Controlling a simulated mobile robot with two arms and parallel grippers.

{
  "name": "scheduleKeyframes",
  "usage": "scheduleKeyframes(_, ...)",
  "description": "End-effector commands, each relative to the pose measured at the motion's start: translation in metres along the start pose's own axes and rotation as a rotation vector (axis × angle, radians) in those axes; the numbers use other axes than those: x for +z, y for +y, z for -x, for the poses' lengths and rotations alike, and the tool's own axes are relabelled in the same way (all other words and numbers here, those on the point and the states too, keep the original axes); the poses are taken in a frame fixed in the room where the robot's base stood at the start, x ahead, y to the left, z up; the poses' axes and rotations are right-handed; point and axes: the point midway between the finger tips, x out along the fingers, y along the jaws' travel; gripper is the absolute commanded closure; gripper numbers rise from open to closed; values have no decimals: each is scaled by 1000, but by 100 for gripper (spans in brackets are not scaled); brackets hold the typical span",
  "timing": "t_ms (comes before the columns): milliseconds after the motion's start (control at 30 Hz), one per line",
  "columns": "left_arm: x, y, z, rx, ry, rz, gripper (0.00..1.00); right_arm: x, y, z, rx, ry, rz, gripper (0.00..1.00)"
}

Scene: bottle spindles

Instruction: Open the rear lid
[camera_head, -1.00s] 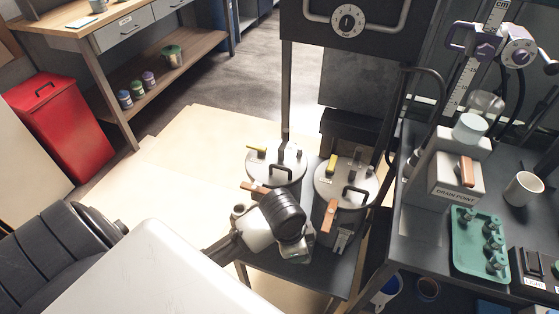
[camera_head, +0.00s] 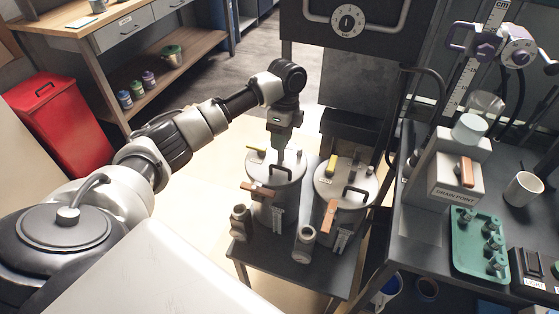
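Two grey metal pots with flat round lids stand side by side on a dark low stand. The left pot (camera_head: 272,210) has a lid (camera_head: 258,168) with a yellow lever, an orange-brown clamp at the front and a dark handle. My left gripper (camera_head: 281,152) points down onto this lid at the handle. Its fingers hide most of the handle, and I cannot tell whether they are shut on it. The lid looks seated on the pot. The right pot (camera_head: 335,218) has a similar lid (camera_head: 342,190) with a yellow lever, dark handle and orange-brown clamp. My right gripper is not in view.
Small spouts stick out at the pots' front. At right, a dark bench (camera_head: 408,235) holds a drain point box (camera_head: 447,190), a green tray (camera_head: 466,262) and a white mug (camera_head: 523,189). A red bin (camera_head: 62,125) and wooden shelves (camera_head: 180,62) stand at left. A dark cabinet (camera_head: 380,22) stands behind.

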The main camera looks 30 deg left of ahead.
Motion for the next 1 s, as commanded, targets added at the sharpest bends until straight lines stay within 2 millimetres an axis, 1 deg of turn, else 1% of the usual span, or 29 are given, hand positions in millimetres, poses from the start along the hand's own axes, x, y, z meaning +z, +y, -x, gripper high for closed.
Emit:
scheduleKeyframes(33,0,0,-11,3,-2,1,62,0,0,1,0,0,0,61)
scheduleKeyframes(200,0,1,-44,2,-2,0,62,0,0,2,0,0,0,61)
scheduleKeyframes(300,0,1,-59,2,-2,0,62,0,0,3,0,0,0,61)
scheduleKeyframes(400,0,0,-70,0,-2,1,62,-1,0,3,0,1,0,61)
scheduleKeyframes(533,0,0,-77,-2,-1,1,62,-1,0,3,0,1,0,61)
scheduleKeyframes(800,0,0,-79,-2,-1,0,62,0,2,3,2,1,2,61)
scheduleKeyframes(867,0,0,-78,-2,-1,0,70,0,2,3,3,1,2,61)
scheduleKeyframes(1000,0,0,-78,-2,-1,0,91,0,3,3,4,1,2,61)
